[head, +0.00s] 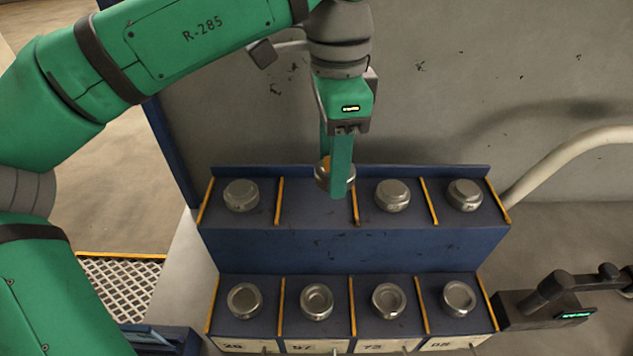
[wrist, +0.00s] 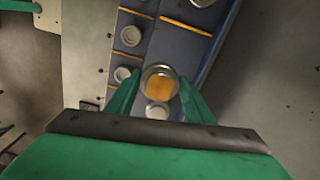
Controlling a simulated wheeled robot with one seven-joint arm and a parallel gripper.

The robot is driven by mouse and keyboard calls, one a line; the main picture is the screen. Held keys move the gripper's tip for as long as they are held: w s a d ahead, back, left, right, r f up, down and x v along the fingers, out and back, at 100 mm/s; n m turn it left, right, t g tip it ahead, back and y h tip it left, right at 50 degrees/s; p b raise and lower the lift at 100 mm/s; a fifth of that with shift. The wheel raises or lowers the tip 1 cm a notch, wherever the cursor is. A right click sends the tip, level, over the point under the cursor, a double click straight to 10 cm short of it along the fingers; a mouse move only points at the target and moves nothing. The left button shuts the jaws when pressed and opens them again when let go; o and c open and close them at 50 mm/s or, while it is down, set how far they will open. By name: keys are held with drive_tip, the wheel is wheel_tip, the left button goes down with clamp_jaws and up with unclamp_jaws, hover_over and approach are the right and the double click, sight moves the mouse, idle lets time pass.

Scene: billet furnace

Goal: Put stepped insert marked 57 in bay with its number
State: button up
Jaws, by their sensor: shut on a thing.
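My gripper (head: 338,185) is shut on a round metal insert (head: 321,178) and holds it above the upper tier, around the divider between the second and third bays. In the wrist view the held insert (wrist: 160,72) sits between the green fingers and shows an orange face inside a metal rim. No number on it can be read. The second upper bay (head: 315,208) looks empty. Number plates run along the front of the lower tier; the second plate (head: 305,346) is partly legible, perhaps 57 or 97. I cannot tell its first digit.
Similar metal inserts stand in the other upper bays, such as the left one (head: 241,195), and in all lower bays, such as the second (head: 317,301). Yellow dividers separate the bays. A wall rises close behind the blue rack (head: 340,250). A dark device (head: 545,307) sits at right.

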sight(316, 200)
drive_tip(key=f, duration=0.1)
drive_tip(key=w+a+f, duration=0.2)
drive_tip(key=f, duration=0.1)
drive_tip(key=shift+w, duration=0.25)
drive_tip(key=f, duration=0.2)
drive_tip(key=shift+w+a+f, duration=0.2)
drive_tip(key=shift+w+f, duration=0.05)
drive_tip(key=shift+f, duration=0.6)
drive_tip(key=shift+f, duration=0.15)
drive_tip(key=o, duration=1.3)
